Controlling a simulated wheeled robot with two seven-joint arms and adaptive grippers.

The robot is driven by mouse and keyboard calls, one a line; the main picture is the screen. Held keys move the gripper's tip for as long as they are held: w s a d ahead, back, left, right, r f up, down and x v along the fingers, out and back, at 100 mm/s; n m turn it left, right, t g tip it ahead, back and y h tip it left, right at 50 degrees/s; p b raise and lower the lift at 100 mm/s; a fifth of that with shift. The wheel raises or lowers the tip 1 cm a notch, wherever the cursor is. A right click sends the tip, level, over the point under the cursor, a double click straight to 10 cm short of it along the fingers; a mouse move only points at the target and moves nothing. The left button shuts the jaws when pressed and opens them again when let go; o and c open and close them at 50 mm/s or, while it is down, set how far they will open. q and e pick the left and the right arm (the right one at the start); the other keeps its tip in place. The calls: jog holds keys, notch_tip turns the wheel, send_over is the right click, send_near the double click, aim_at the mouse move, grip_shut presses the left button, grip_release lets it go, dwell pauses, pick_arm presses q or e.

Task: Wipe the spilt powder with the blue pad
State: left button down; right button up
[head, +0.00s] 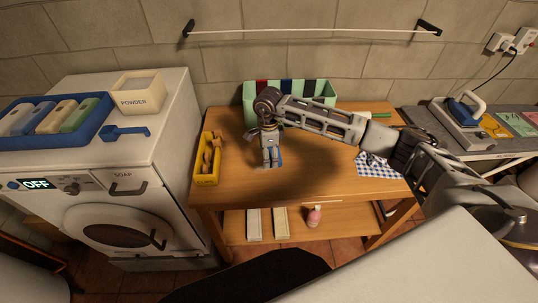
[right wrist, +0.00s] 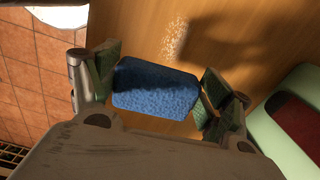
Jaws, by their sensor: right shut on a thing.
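The blue pad (right wrist: 155,88) lies between the green-padded fingers of my right gripper (right wrist: 158,92) in the right wrist view. The gripper is shut on it. The spilt powder (right wrist: 175,38) is a pale, speckled patch on the wooden table (right wrist: 125,30), just beyond the pad and apart from it in that view. In the head view my right gripper (head: 269,162) points down over the middle of the table (head: 320,180), with a blue edge of the pad showing beside it. I cannot tell whether the pad touches the table. My left gripper is not in view.
A yellow box (head: 206,178) stands at the table's left edge. A green crate (head: 330,92) stands at the back. A checked cloth (head: 372,168) lies at the right. The white washer (head: 150,185) stands left; an iron (head: 466,108) is far right. The front of the table is clear.

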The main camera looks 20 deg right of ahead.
jog(key=shift+m, duration=0.3)
jog(key=shift+w, duration=0.1)
jog(key=shift+f, duration=0.15)
